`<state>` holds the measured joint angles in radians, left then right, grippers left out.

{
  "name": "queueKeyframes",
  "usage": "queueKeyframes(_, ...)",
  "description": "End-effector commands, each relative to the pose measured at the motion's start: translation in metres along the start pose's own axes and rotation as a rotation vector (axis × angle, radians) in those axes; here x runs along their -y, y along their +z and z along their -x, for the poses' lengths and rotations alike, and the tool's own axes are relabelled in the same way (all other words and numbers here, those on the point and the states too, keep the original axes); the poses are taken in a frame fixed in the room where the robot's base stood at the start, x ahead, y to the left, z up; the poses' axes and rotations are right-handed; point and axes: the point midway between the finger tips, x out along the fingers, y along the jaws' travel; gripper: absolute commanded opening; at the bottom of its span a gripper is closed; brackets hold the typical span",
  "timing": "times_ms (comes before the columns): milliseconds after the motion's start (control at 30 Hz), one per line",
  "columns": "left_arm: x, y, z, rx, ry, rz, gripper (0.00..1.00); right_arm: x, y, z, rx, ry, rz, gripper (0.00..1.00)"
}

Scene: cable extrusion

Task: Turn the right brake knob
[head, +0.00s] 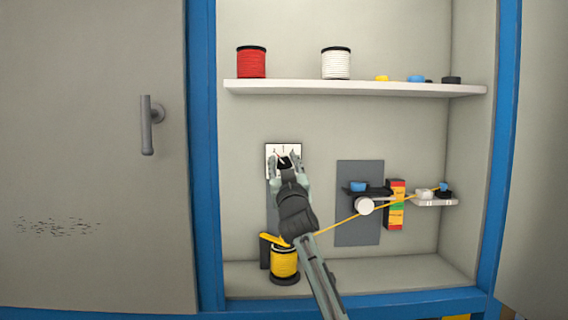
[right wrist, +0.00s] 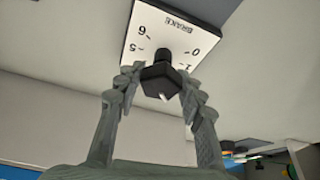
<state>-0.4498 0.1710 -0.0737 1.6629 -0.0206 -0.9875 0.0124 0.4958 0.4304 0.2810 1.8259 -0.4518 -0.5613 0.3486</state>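The brake knob (head: 284,162) is a small black knob on a white dial plate on the cabinet's back wall. In the right wrist view the knob (right wrist: 161,80) has a white pointer mark, and the dial plate (right wrist: 150,22) reads BRAKE with numbers around it. My right gripper (head: 287,160) reaches up to the dial, with one finger on each side of the knob. In the right wrist view the fingertips (right wrist: 160,80) look open and close beside the knob; contact is not clear. My left gripper is in neither view.
A yellow spool (head: 285,262) stands below the dial. A yellow cable (head: 345,221) runs right past a white wheel (head: 364,205) to a small ledge (head: 437,203). A shelf (head: 350,89) above holds red (head: 251,62) and white (head: 336,63) spools. Blue posts frame the cabinet.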

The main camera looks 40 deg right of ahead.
Motion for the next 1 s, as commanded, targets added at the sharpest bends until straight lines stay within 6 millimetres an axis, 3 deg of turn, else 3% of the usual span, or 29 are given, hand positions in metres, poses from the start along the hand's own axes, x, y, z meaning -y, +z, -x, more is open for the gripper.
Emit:
queueKeyframes(133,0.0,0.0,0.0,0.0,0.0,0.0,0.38,0.0,0.0,0.0,0.0,0.0,0.0,0.57)
queueKeyframes(533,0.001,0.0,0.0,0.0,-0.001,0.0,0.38,0.001,0.0,0.009,0.0,-0.001,-0.002,0.57)
queueKeyframes(1000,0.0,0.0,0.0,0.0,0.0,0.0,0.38,0.0,0.001,0.101,0.002,0.0,-0.001,0.57)
